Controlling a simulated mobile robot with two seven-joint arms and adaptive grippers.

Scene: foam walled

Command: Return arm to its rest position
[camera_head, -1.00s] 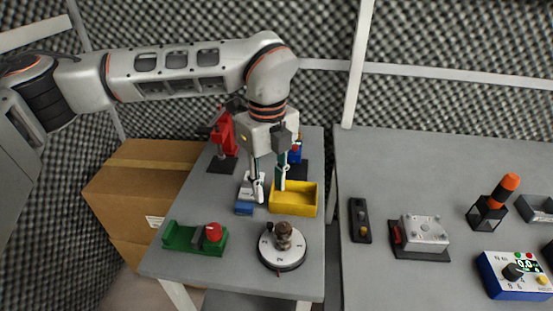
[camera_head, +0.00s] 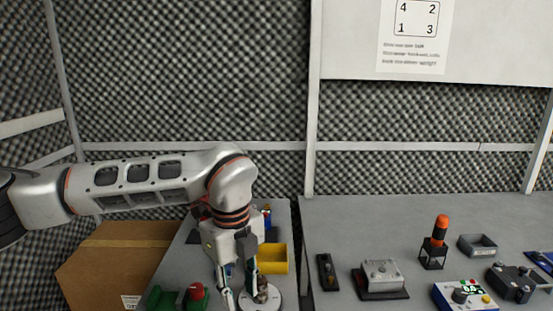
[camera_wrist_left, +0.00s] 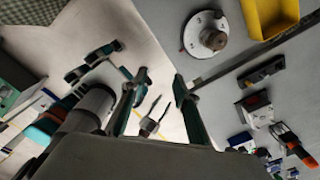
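My left arm crosses the left half of the head view, and its gripper (camera_head: 237,295) points down at the bottom edge, in front of the round dial (camera_head: 270,301) on the left table. In the left wrist view the two fingers (camera_wrist_left: 160,78) stand apart with nothing held between them. The dial (camera_wrist_left: 205,34), with its brown knob, lies beyond the fingers at the top there. My right arm does not show in the head view. A small two-pronged shape (camera_wrist_left: 150,122) in the left wrist view may be my right gripper; I cannot be sure.
The left table holds a yellow bin (camera_head: 273,259) and a green fixture with a red knob (camera_head: 196,291). The right table holds a grey box (camera_head: 382,274), an orange-topped lamp (camera_head: 440,229) and a blue meter (camera_head: 466,295). A cardboard box (camera_head: 112,262) stands at left.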

